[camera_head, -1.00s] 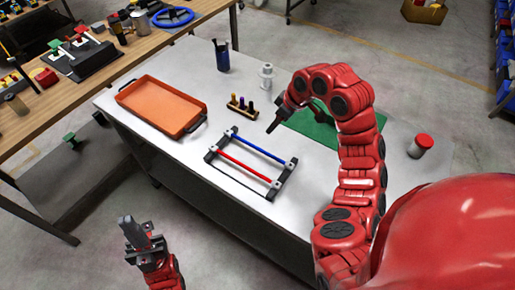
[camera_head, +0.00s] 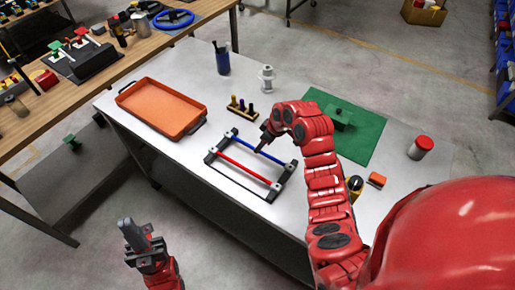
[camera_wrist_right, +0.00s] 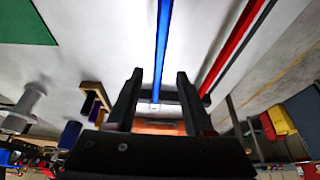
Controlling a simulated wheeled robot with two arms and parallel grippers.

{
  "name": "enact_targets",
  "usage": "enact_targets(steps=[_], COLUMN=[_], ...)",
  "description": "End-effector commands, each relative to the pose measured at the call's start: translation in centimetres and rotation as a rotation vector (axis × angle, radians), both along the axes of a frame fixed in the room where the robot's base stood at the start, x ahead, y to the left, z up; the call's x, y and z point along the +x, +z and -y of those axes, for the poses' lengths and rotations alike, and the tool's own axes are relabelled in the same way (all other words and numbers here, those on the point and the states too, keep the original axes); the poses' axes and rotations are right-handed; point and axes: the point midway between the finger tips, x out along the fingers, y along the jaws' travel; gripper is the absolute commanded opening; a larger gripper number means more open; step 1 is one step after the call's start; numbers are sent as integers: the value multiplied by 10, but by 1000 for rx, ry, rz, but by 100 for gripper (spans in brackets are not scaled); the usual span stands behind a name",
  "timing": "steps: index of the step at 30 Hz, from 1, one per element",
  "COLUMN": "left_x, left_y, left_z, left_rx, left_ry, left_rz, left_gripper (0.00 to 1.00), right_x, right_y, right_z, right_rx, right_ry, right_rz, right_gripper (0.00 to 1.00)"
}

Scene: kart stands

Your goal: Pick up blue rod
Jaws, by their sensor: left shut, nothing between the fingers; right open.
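The blue rod (camera_head: 277,158) lies across a black rack (camera_head: 210,157) on the white table, parallel to the red rod (camera_head: 241,168). My right gripper (camera_head: 262,145) is at the blue rod, pointing down toward it. In the right wrist view, the blue rod (camera_wrist_right: 163,45) runs lengthwise in line with the gap between the open fingers of the right gripper (camera_wrist_right: 157,95). The remaining distance to the rod is hard to tell. My left gripper (camera_head: 137,238) is shut and empty, off the front edge of the table.
An orange tray (camera_head: 160,106) is left of the rack. A small block with pegs (camera_head: 241,108), a blue cup (camera_head: 222,60) and a white spool (camera_head: 266,78) stand behind. A green mat (camera_head: 365,135) and red-lidded jar (camera_head: 420,148) are at right.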

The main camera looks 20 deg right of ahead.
Motion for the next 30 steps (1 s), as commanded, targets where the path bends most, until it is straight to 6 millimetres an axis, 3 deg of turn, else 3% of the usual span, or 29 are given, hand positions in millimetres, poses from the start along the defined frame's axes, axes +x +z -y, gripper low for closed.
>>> enact_targets(steps=[3,9,17,19,26,30], left_x=[0,0,0,0,0,0], left_y=[17,21,21,21,21,21], left_z=[0,0,0,0,0,0], left_rx=[0,0,0,0,0,0], left_ry=[0,0,0,0,0,0], left_rz=[0,0,0,0,0,0], left_gripper=[0,0,0,0,0,0], right_x=[2,9,10,10,10,10], right_y=[-11,-29,-32,-32,-32,-32], right_z=[-2,-6,-6,-6,-6,-6], right_rx=[0,1,0,0,1,1], right_ry=[1,0,1,1,0,0], right_rz=[-7,-2,2,2,2,2], right_gripper=[52,52,52,45,4,0])
